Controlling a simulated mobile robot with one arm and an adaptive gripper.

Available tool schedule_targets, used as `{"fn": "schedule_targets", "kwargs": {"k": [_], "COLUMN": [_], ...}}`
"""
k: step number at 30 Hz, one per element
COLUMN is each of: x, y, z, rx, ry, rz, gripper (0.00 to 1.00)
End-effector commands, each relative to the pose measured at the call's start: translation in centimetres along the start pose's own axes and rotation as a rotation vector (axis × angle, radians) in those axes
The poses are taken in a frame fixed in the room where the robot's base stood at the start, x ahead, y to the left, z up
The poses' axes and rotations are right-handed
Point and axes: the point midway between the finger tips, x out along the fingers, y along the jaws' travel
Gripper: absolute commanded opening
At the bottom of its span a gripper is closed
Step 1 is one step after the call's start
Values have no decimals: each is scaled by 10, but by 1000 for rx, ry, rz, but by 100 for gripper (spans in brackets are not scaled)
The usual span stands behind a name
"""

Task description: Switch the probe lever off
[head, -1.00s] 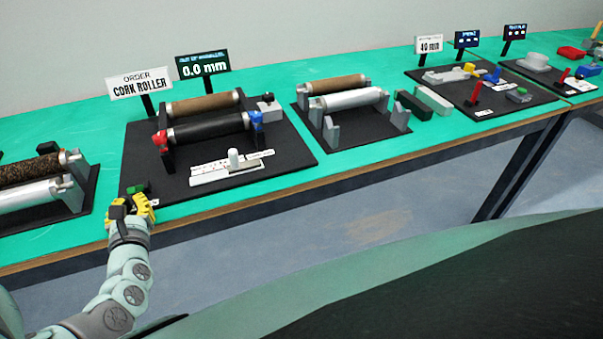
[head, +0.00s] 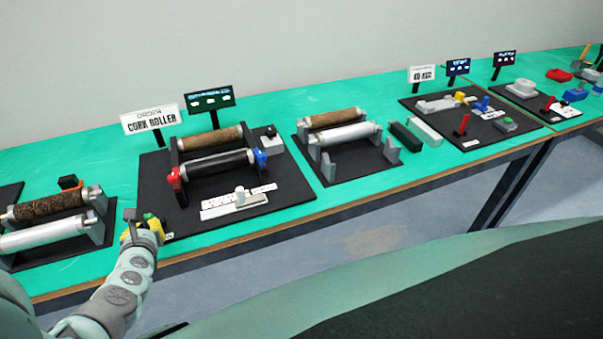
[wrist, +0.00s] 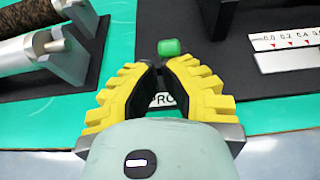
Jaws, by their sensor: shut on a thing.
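The probe lever shows as a green knob (wrist: 168,47) at the front left corner of the black board (head: 290,190), with a partly hidden label starting "PRO" beside it in the wrist view. In the head view my gripper (head: 148,222) is at that corner and hides most of the lever. In the wrist view my gripper (wrist: 160,72) has its yellow fingers closed in around the lever's dark stem, just below the knob. The stem is mostly hidden. The dark display (head: 209,99) behind the board shows small light marks that I cannot read clearly.
The board holds a dark roller (head: 215,163) between red and blue knobs, a cork roller (head: 210,138) and a white scale (head: 238,201). Another roller stand (head: 62,222) is close on the left. Open floor lies before the table edge.

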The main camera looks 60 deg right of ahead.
Motion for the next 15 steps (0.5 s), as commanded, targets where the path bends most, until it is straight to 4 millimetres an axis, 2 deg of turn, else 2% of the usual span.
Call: {"fn": "schedule_targets", "kwargs": {"k": [1, 15], "x": [-3, 6], "y": [1, 0], "z": [13, 22], "rx": [-4, 3], "ry": [30, 267], "rz": [4, 1], "gripper": [0, 0]}}
